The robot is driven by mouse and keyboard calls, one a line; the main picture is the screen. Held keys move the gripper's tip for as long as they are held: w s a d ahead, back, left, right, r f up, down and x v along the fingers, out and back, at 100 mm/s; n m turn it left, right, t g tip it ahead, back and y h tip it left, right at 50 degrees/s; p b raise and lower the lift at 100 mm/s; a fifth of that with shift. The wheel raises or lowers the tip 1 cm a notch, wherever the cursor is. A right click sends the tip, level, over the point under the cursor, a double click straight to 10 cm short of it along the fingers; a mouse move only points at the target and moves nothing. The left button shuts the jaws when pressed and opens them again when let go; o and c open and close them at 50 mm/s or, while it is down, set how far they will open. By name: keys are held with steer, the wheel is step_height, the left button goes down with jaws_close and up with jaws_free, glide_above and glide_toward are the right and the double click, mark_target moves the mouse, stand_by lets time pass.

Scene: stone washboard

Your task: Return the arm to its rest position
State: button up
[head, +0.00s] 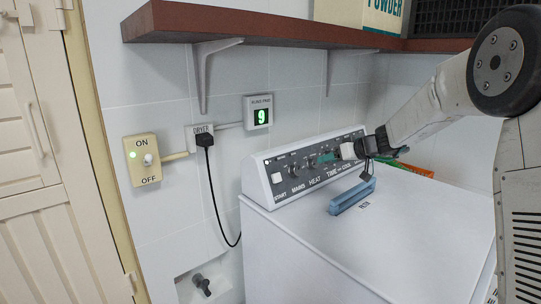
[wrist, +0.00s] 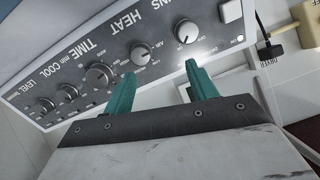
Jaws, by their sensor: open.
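My arm (head: 428,108) reaches in from the right in the head view, over the white dryer (head: 300,245). My gripper (head: 324,158) has teal fingers and is in front of the dryer's grey control panel (head: 300,172). In the wrist view, the fingers of my gripper (wrist: 162,74) stand apart with nothing between them. Their tips point at the panel near the HEAT knob (wrist: 141,54) and the MAINS knob (wrist: 187,32). I cannot tell whether the fingertips touch the panel.
A blue handle-like piece (head: 352,196) stands on the dryer top. A reddish-brown shelf (head: 260,27) hangs above. A yellow ON/OFF switch (head: 142,160), a plugged-in black cord (head: 214,195) and a green display showing 9 (head: 260,116) are on the wall.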

steer(key=s+a+r+g+h, duration=0.1)
steer(key=s+a+r+g, duration=0.1)
steer(key=s, duration=0.8)
steer(key=s+a+r+g, duration=0.2)
steer(key=s, duration=0.7)
steer(key=s+a+r+g+h, duration=0.1)
steer(key=s+a+r, duration=0.15)
steer(key=s, duration=0.75)
steer(key=s+d+f+m+g+h, duration=0.1)
steer(key=s+d+f+h, duration=0.1)
steer(key=s, duration=0.6)
steer(key=s+d+f+m+g+h, duration=0.1)
steer(key=s+d+f+m+h, duration=0.1)
steer(key=s, duration=0.6)
steer(key=s+d+f+m+g+h, duration=0.1)
steer(key=s+d+f+m, duration=0.1)
steer(key=s, duration=0.6)
steer(key=shift+d+h, duration=0.4)
